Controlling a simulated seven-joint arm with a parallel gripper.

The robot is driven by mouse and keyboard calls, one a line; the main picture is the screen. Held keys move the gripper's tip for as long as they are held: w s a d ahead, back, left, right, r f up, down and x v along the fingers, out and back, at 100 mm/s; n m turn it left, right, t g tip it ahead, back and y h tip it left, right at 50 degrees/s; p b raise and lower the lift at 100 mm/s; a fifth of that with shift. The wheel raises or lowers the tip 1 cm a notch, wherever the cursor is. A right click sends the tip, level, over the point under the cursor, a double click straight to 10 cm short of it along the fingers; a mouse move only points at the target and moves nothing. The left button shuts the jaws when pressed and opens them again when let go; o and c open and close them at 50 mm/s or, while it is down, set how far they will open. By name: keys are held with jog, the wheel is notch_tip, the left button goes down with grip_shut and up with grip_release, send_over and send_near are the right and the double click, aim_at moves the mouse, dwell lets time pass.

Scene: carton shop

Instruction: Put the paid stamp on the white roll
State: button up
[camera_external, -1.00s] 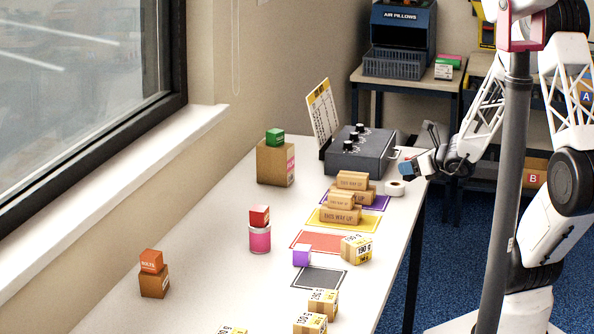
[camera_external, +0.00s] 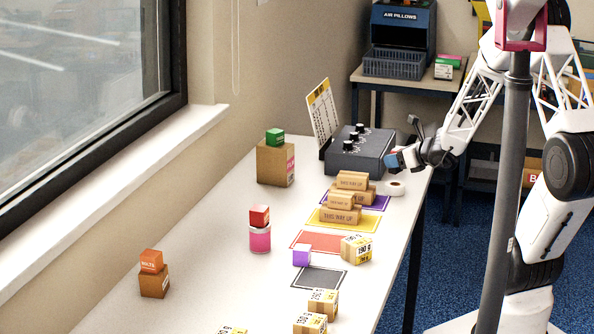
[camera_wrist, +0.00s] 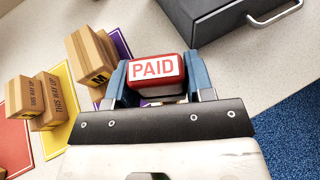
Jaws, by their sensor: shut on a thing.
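My gripper (camera_wrist: 157,82) is shut on the paid stamp (camera_wrist: 155,69), a red block with a white PAID label, between its blue fingers. In the external view my gripper (camera_external: 395,160) is above the table's right edge, and the stamp is too small there to make out. The white roll (camera_external: 395,188) lies on the table just below my gripper, apart from it. In the wrist view the roll is almost wholly hidden behind the stamp and fingers.
A dark grey box (camera_external: 358,150) with knobs stands just left of my gripper. Small cartons (camera_external: 342,208) sit stacked on the yellow and purple (camera_external: 379,203) mats. More cartons stand nearer along the table (camera_external: 205,280). The table's right edge is close to the roll.

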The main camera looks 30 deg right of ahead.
aim_at(398, 169)
jog(key=shift+f, duration=1.7)
jog(key=shift+f, duration=0.1)
jog(key=o, duration=0.9)
jog(key=shift+s+d+r, duration=0.15)
jog(key=shift+s+r, duration=0.1)
jog(key=shift+s, duration=0.1)
jog(key=v, duration=1.1)
jog(key=shift+r, duration=0.1)
